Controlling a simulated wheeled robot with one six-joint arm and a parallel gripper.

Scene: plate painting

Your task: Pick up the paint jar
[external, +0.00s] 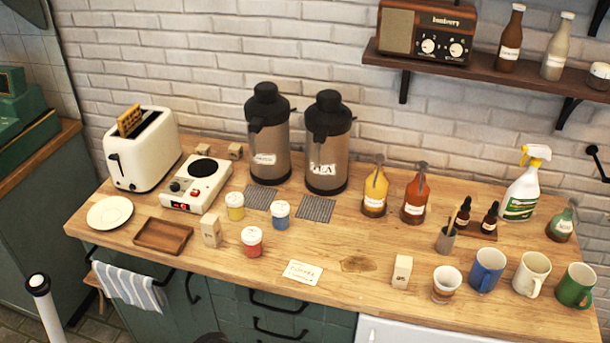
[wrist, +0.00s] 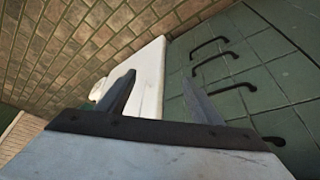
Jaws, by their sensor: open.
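Three small paint jars with white lids stand on the wooden counter (external: 330,255) in the external view. The yellow paint jar (external: 235,208) is at the back left, the blue paint jar (external: 279,215) is to its right, and the red paint jar (external: 252,243) is nearest the front edge. In the wrist view my gripper (wrist: 163,92) is open, with two dark fingers spread apart and nothing between them. It faces the green cabinet drawers (wrist: 240,75) and a brick surface. No jar shows in the wrist view, and my gripper is not identifiable in the external view.
A wooden block (external: 211,232) stands left of the red jar, and a wooden tray (external: 163,235) lies farther left. A hot plate (external: 195,185), a toaster (external: 142,152) and two thermoses (external: 268,140) stand behind. A card (external: 301,272) lies in front. Several mugs (external: 487,270) stand at the right.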

